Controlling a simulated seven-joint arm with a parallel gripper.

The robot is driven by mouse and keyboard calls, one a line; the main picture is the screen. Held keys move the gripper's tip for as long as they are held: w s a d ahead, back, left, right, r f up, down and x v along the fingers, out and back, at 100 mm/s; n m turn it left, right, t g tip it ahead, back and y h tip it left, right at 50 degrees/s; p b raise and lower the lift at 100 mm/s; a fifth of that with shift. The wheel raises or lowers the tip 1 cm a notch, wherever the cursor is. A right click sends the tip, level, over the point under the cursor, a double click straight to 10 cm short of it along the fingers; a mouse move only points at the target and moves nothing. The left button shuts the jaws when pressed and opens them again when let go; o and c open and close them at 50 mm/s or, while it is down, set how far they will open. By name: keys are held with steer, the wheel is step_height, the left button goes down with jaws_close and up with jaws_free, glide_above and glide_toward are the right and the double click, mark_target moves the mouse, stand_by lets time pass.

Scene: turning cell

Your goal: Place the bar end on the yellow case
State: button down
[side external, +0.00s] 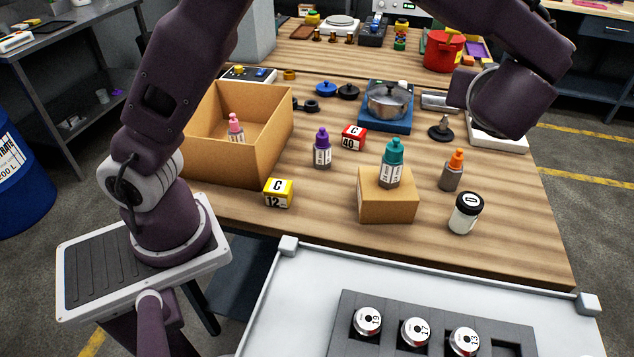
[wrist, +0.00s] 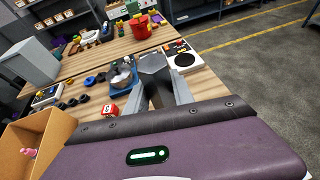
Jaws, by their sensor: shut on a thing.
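The yellow case (side external: 278,193), a small box marked C 12, sits on the wooden table in front of the open cardboard box. It is not in the wrist view. My gripper (wrist: 158,88) is shut on a grey metal piece, which looks like the bar end (wrist: 152,64). In the side view a grey cylinder (side external: 438,101) beside my wrist seems to be this piece; my fingers are mostly hidden there. My gripper is over the right back part of the table, right of the pot and well away from the yellow case.
The cardboard box (side external: 238,150) stands left of a purple-capped bottle (side external: 322,150) and red case (side external: 353,137). A teal-capped bottle (side external: 392,165) stands on a cardboard block (side external: 388,198). The pot (side external: 388,101), orange-capped bottle (side external: 453,172) and black-lidded jar (side external: 465,214) stand nearby.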

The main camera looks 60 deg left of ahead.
steer(key=s+a+n+g+y, duration=0.4)
steer(key=s+a, duration=0.7)
steer(key=r+n+g+y, duration=0.1)
steer(key=n+g+y, duration=0.1)
steer(key=n+g, duration=0.3)
glide_above(277, 184)
step_height(277, 184, down, 21)
steer(key=shift+r, duration=0.2)
steer(key=shift+f, duration=0.15)
steer(key=c, duration=1.1)
jaws_free()
steer(key=shift+n, duration=0.3)
